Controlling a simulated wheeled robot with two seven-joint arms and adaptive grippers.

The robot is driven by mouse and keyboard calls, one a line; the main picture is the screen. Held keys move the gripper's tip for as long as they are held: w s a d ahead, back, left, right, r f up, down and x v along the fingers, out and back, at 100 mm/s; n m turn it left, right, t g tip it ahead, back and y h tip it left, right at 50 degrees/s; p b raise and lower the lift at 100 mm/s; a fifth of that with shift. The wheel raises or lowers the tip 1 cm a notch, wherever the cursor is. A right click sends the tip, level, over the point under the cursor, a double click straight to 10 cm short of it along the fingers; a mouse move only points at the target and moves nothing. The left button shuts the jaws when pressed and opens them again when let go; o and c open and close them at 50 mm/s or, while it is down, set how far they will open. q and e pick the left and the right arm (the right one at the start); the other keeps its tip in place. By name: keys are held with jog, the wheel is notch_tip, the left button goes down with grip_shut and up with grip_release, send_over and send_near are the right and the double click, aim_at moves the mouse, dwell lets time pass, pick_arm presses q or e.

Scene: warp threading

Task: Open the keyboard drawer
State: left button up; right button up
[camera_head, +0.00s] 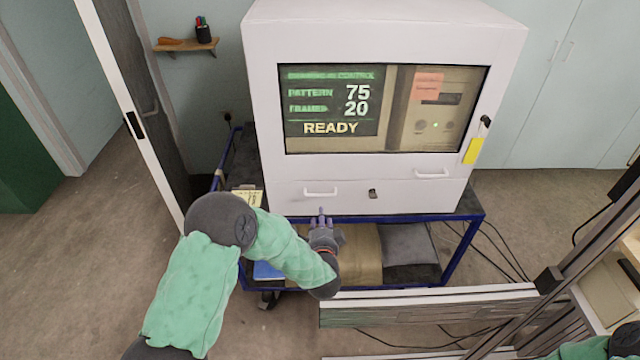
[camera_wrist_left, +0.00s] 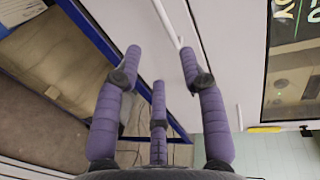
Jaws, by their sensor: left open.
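The keyboard drawer (camera_head: 345,202) is the low white front panel of the white cabinet, and it looks flush and closed. Its white bar handle (camera_head: 320,192) is left of a small dark lock (camera_head: 373,193). The handle also shows in the left wrist view (camera_wrist_left: 167,22), beyond the fingertips. My left gripper (camera_head: 322,213) is just below and in front of the handle in the head view. In the left wrist view its three purple fingers (camera_wrist_left: 160,58) are spread and empty, apart from the handle. My right gripper is not in view; only part of that arm shows at lower right.
The cabinet (camera_head: 380,25) stands on a blue-framed cart (camera_head: 462,250). A second handle (camera_head: 431,174) sits higher at right, below the lit screen (camera_head: 335,105). A yellow tag (camera_head: 473,150) hangs at the right edge. Loom beams (camera_head: 430,305) cross in front; cables lie on the floor.

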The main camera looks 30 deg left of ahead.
pick_arm(q)
jog(key=b, duration=0.4)
send_near(320, 198)
jog(key=w+a+r, duration=0.2)
jog(key=w+a, duration=0.1)
jog(key=w, duration=0.2)
jog(key=shift+s+d+r, duration=0.15)
jog(key=shift+s+r, duration=0.05)
jog(key=shift+s, duration=0.05)
grip_shut()
